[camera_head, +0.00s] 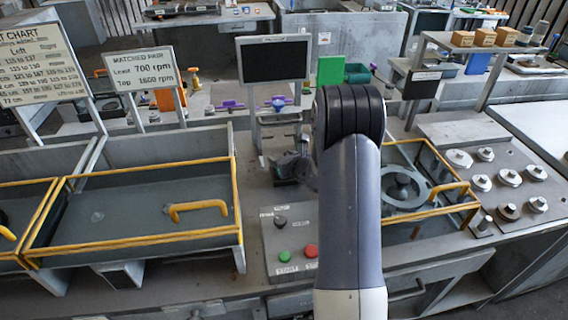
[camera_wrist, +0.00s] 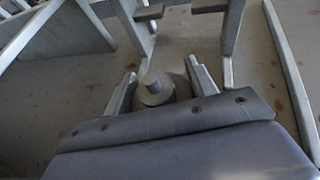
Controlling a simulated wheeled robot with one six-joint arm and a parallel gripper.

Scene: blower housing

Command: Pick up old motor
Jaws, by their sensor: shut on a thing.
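The old motor (camera_wrist: 156,91) shows in the wrist view as a round grey body with a short shaft stub on top. It sits between the two fingers of my gripper (camera_wrist: 161,78), which are shut on it from both sides. Its lower part is hidden by my gripper's body. In the head view my gripper (camera_head: 296,168) is low over the bench, below the dark screen and left of my arm. My arm covers much of that area, and I cannot make out the motor there.
A yellow-railed tray (camera_head: 140,240) stands to the left. A yellow-railed bay with a round grey housing (camera_head: 402,188) lies to the right. A control box (camera_head: 290,240) with green and red buttons is in front. The screen stand (camera_head: 272,60) rises close behind my gripper.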

